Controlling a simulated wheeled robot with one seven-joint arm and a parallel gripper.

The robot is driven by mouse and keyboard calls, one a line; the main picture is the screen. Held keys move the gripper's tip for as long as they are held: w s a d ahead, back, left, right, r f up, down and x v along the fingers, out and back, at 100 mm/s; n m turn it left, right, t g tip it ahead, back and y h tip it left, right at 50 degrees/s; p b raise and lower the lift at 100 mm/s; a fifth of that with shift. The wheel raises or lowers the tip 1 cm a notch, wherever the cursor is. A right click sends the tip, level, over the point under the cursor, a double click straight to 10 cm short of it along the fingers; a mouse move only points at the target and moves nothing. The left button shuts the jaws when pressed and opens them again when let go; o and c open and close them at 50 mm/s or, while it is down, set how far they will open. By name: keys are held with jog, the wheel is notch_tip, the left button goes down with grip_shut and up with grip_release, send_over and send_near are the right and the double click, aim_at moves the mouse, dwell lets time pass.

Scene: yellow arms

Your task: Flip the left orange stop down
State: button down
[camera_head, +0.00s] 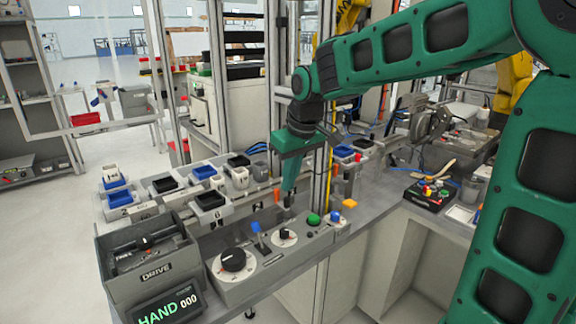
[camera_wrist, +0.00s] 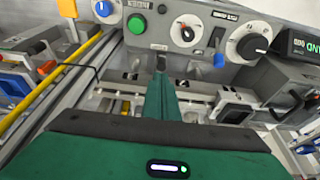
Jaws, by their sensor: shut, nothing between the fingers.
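A small upright orange piece (camera_head: 277,195), the left one of the orange pieces, stands on the grey fixture behind the control console, just left of my fingertips. Another orange piece (camera_head: 332,172) stands further right, past the yellow post. My green gripper (camera_head: 289,201) points down beside the left piece, with its fingers together and empty. In the wrist view my fingers (camera_wrist: 162,68) point toward the console. A small orange piece (camera_wrist: 126,107) shows left of them there; I cannot tell which one it is. Whether my fingers touch the left piece is unclear.
The console (camera_head: 262,275) carries a black dial (camera_head: 233,260), a blue-tipped lever (camera_head: 255,228) and a green button (camera_head: 313,219). Trays with black and blue bins (camera_head: 210,200) stand at left. A yellow post (camera_head: 327,165) rises close right of my gripper. An orange block (camera_head: 349,203) sits further right.

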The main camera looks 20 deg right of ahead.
aim_at(289, 199)
jog(key=shift+f, duration=1.15)
jog(key=shift+f, duration=0.1)
notch_tip(289, 199, down, 2)
jog(key=shift+f, duration=0.1)
jog(key=shift+s+f, duration=0.15)
jog(key=shift+f, duration=0.1)
notch_tip(289, 199, up, 5)
jog(key=v, duration=0.9)
jog(key=shift+r, duration=0.2)
